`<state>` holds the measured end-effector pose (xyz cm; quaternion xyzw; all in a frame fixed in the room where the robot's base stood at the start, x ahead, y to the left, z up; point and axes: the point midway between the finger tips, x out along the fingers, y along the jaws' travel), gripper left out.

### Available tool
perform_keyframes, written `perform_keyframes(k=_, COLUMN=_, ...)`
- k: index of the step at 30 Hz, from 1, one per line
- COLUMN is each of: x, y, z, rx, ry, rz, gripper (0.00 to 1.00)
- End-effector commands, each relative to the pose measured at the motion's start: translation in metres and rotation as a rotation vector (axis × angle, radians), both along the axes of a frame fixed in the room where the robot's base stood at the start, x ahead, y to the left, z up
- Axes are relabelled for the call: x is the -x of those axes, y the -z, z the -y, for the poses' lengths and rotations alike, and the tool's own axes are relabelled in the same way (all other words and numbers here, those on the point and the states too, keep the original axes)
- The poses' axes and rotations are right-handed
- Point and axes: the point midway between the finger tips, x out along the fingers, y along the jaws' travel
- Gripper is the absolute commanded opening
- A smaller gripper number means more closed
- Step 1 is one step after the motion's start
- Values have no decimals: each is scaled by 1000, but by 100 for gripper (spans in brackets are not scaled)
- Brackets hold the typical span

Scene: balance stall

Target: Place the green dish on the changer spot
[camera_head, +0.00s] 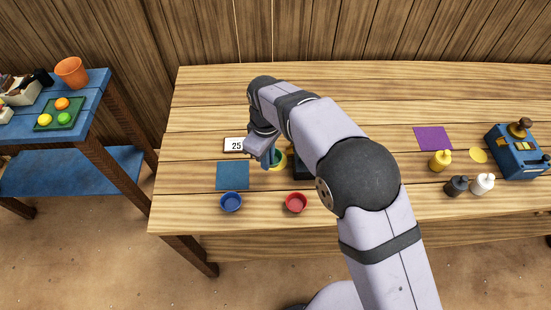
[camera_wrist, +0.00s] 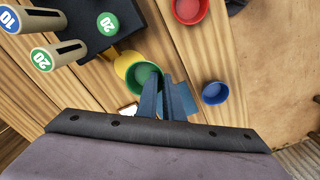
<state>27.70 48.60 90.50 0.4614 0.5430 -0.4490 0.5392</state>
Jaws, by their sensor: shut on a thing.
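The green dish (camera_wrist: 143,76) is at the tips of my gripper (camera_wrist: 160,84) in the wrist view, and the blue fingers are shut on its rim. It overlaps the yellow dish (camera_wrist: 122,62); whether the two touch is unclear. In the head view my gripper (camera_head: 270,164) is by the yellow dish (camera_head: 281,162), and the green dish is mostly hidden there. A blue square (camera_head: 233,176), a purple square (camera_head: 433,138) and a flat yellow disc (camera_head: 478,156) lie on the table. Which one is the changer spot, I cannot tell.
A blue dish (camera_head: 231,202) and a red dish (camera_head: 296,202) stand near the front edge. A card reading 25 (camera_head: 236,145) is behind the blue square. A dark block (camera_wrist: 92,28) with numbered pegs is close by. Bottles (camera_head: 457,186) and a blue machine (camera_head: 517,152) stand at right.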

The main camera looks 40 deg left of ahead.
Motion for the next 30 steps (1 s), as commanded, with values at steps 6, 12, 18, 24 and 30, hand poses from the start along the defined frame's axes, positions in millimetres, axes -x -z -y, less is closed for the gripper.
perform_keyframes(k=6, x=-19, y=10, z=-2, rx=0, ry=-341, rz=8, gripper=0)
perform_keyframes(k=12, x=-33, y=19, z=-3, rx=-2, ry=-619, rz=17, gripper=0)
perform_keyframes(k=18, x=-43, y=25, z=-3, rx=-1, ry=-827, rz=25, gripper=0)
perform_keyframes(k=24, x=-50, y=29, z=-3, rx=0, ry=-954, rz=29, gripper=0)
perform_keyframes(k=30, x=-52, y=31, z=-2, rx=0, ry=-1004, rz=31, gripper=0)
